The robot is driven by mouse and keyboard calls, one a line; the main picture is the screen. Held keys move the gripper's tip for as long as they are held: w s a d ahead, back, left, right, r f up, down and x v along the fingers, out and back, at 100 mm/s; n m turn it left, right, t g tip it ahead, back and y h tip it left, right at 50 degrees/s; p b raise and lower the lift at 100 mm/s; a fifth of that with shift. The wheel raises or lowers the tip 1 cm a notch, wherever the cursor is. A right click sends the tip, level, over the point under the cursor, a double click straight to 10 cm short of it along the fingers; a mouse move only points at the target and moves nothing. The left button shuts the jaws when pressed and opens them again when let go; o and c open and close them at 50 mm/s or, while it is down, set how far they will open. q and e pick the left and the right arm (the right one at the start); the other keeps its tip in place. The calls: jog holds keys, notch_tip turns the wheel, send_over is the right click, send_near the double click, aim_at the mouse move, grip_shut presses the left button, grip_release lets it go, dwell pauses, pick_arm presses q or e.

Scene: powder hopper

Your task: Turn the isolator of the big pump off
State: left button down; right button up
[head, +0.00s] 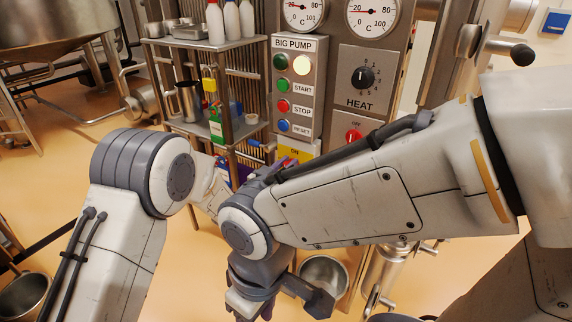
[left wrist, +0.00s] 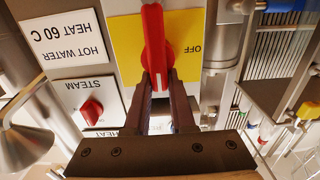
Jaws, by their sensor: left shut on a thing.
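The big pump isolator is a red handle (left wrist: 153,45) on a yellow plate (left wrist: 127,38) in the left wrist view, which shows the panel upside down. The handle stands along the picture's vertical, with the word OFF to its right. My left gripper (left wrist: 159,80) is shut on the handle's near end, one dark finger on each side. In the head view the yellow plate (head: 296,153) shows the word ON, below the BIG PUMP button panel (head: 298,90). My right arm hides most of the isolator there. My right gripper (head: 275,300) hangs low; its fingertips are unclear.
A shelf rack (head: 215,135) with bottles and pots stands left. A steel bowl (head: 323,277) lies below my right arm.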

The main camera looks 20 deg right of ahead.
pick_arm(q)
jog(key=n, duration=0.4)
jog(key=shift+w+a+f+n, duration=0.2)
jog(key=shift+w+a+n, duration=0.15)
jog(key=shift+n, duration=0.05)
jog(key=shift+w+a+f+n+p, duration=0.2)
jog(key=shift+f+n, duration=0.2)
jog(key=shift+n, duration=1.8)
jog(key=shift+w+a+f+n+p, duration=0.15)
jog(key=shift+f+n+p, duration=0.2)
jog(key=shift+n, duration=1.85)
jog(key=shift+w+a+f+n+p, duration=0.15)
jog(key=shift+f+n, duration=0.3)
jog(key=shift+n, duration=1.75)
jog(key=shift+d, duration=0.1)
jog(key=c, duration=0.8)
grip_release()
jog(key=shift+o, duration=0.2)
